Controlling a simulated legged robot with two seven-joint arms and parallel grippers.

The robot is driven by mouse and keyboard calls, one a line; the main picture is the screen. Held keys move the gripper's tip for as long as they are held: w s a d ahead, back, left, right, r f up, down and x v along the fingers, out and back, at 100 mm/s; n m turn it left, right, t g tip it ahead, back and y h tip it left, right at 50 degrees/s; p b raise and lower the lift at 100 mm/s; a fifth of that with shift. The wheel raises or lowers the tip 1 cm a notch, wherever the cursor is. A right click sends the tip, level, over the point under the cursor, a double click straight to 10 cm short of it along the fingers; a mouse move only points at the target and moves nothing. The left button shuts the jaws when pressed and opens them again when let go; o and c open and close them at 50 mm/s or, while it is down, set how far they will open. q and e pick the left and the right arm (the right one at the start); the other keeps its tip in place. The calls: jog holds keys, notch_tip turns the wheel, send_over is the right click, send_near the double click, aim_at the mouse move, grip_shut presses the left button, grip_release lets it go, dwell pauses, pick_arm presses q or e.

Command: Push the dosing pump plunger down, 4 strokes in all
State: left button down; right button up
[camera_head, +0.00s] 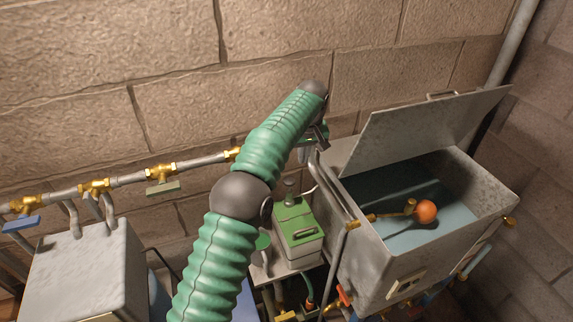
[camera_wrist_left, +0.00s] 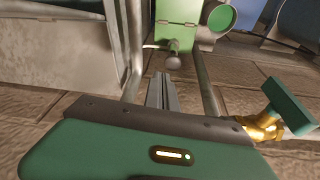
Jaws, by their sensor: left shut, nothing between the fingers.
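The dosing pump (camera_head: 295,222) is a pale box with a green top, standing between a grey metal box and the open tank. Its plunger (camera_head: 290,184) has a dark grey knob on a stem and stands up from the green top. In the left wrist view the plunger knob (camera_wrist_left: 173,62) shows just beyond my fingertips, with the green top (camera_wrist_left: 177,22) behind it. My left gripper (camera_head: 321,136) is above and to the right of the knob, apart from it in the head view. Its fingers (camera_wrist_left: 163,82) are shut with nothing between them. My right gripper is out of view.
The open tank (camera_head: 360,240) stands to the right, with its raised lid (camera_head: 425,125) and an orange float ball (camera_head: 426,211) inside. A pipe with brass valves (camera_head: 160,170) runs along the wall. A grey metal box (camera_head: 85,270) is at left.

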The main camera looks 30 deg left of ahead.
aim_at(289, 179)
pick_arm(q)
jog(key=shift+s+a+r+n+g+y, duration=0.2)
jog(key=shift+a+r+n+g+y, duration=0.15)
jog(key=shift+a+r+n, duration=0.7)
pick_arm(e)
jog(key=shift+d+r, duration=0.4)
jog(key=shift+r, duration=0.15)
